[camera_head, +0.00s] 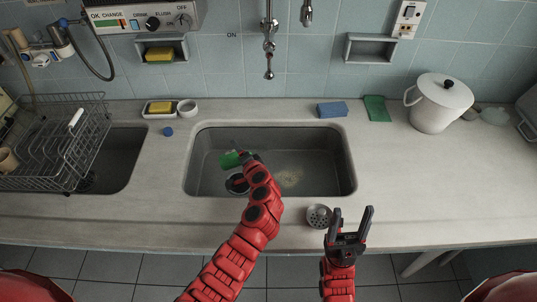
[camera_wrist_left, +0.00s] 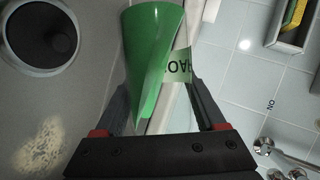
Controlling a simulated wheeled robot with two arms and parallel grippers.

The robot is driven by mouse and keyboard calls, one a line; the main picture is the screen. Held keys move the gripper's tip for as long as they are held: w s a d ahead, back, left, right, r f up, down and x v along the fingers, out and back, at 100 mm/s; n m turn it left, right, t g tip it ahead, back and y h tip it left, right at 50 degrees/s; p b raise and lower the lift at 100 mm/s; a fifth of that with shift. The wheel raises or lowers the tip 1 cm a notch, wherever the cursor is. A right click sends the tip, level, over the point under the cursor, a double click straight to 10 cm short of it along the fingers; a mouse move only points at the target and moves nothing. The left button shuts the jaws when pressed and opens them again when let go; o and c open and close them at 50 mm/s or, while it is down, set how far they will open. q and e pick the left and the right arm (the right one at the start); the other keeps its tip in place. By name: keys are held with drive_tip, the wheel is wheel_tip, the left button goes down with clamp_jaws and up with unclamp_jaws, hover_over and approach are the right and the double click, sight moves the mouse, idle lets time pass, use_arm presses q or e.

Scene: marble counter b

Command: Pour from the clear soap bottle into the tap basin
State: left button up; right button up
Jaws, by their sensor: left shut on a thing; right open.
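My left gripper (camera_head: 243,157) reaches over the tap basin (camera_head: 205,172) and is shut on the soap bottle. The bottle shows as a small green shape (camera_head: 229,159) in the head view, above the left part of the basin and partly hidden by the gripper. In the left wrist view the bottle (camera_wrist_left: 152,55) sits between the fingers (camera_wrist_left: 160,110), with green contents and a pale label. It looks tilted. I cannot make out its mouth or any stream. My right gripper (camera_head: 350,225) is open and empty at the counter's front edge, right of the basin.
A metal strainer (camera_head: 318,215) lies just left of my right gripper. The tap (camera_head: 269,45) hangs behind the basin. A dish rack (camera_head: 50,150) stands left, a white lidded pot (camera_head: 440,105) right. Blue (camera_head: 332,110) and green (camera_head: 376,108) sponges lie behind.

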use_arm(q)
drive_tip(key=shift+f, duration=0.2)
idle(0.6)
drive_tip(key=shift+a+r+m+y, duration=0.15)
drive_tip(key=shift+r+m+y, duration=0.85)
drive_tip(key=shift+r+m, duration=0.3)
idle(3.7)
